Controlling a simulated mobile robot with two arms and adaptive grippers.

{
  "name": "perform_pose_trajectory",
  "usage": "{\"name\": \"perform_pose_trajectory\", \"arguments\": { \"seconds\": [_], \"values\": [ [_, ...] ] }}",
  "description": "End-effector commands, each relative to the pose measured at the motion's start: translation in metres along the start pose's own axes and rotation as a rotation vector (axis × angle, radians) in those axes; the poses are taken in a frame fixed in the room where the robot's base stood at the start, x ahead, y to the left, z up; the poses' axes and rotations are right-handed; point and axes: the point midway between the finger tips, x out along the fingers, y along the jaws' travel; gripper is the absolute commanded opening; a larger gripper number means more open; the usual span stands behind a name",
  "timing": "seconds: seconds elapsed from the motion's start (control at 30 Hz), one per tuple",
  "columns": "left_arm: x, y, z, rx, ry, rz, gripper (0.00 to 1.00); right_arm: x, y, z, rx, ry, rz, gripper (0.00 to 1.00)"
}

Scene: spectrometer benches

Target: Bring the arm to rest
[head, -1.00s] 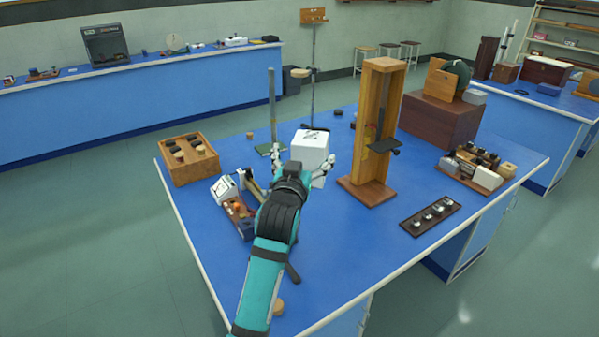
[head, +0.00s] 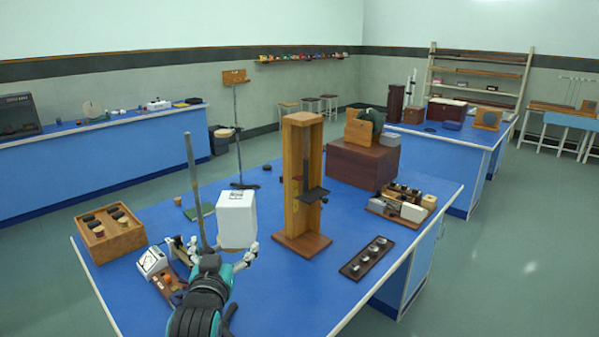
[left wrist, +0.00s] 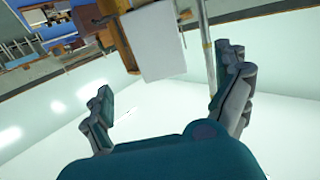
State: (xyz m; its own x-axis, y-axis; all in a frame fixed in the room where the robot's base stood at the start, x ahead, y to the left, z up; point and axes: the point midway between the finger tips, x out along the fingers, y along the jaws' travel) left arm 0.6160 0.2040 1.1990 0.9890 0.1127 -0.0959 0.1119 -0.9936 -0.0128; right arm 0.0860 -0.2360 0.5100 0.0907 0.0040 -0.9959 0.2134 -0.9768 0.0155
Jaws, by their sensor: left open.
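My left gripper (head: 213,250) is over the front left part of the blue bench (head: 290,285), its fingers spread wide. A white box (head: 237,222) with a dark mark on top shows just beyond the fingers, slightly right of the gripper's middle. In the left wrist view, the open left gripper (left wrist: 168,85) has nothing between its fingertips, and a white block (left wrist: 157,45) shows beyond them. My teal and black left forearm hides part of the bench's front. My right gripper is not in view.
A tall wooden frame (head: 291,185) stands right of the white box. A metal rod stand (head: 194,190) rises close behind the gripper. A white-faced meter (head: 153,262) and a wooden tray (head: 112,240) are to the left. A dark strip (head: 366,258) lies at right.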

Motion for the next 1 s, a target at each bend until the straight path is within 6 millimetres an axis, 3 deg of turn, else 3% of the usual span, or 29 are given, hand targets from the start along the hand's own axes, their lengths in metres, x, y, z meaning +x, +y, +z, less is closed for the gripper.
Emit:
{"name": "perform_pose_trajectory", "arguments": {
  "seconds": [0.03,0.2,0.3,0.4,0.6,0.87,1.0],
  "values": [
    [-0.011,-0.004,0.029,0.013,-0.072,0.003,1.00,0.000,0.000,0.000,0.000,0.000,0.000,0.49],
    [-0.074,-0.015,0.137,0.062,-0.383,0.041,1.00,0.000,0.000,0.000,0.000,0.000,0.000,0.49],
    [-0.123,-0.021,0.190,0.094,-0.567,0.072,1.00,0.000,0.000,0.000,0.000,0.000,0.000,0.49],
    [-0.167,-0.025,0.227,0.120,-0.714,0.102,1.00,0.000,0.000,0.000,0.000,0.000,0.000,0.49],
    [-0.238,-0.031,0.269,0.160,-0.929,0.152,1.00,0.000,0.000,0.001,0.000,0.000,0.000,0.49],
    [-0.318,-0.037,0.297,0.203,-1.149,0.214,1.00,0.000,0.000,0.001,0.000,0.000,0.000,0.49],
    [-0.308,-0.035,0.334,0.206,-1.173,0.217,1.00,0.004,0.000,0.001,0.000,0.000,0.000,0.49]
  ]
}}
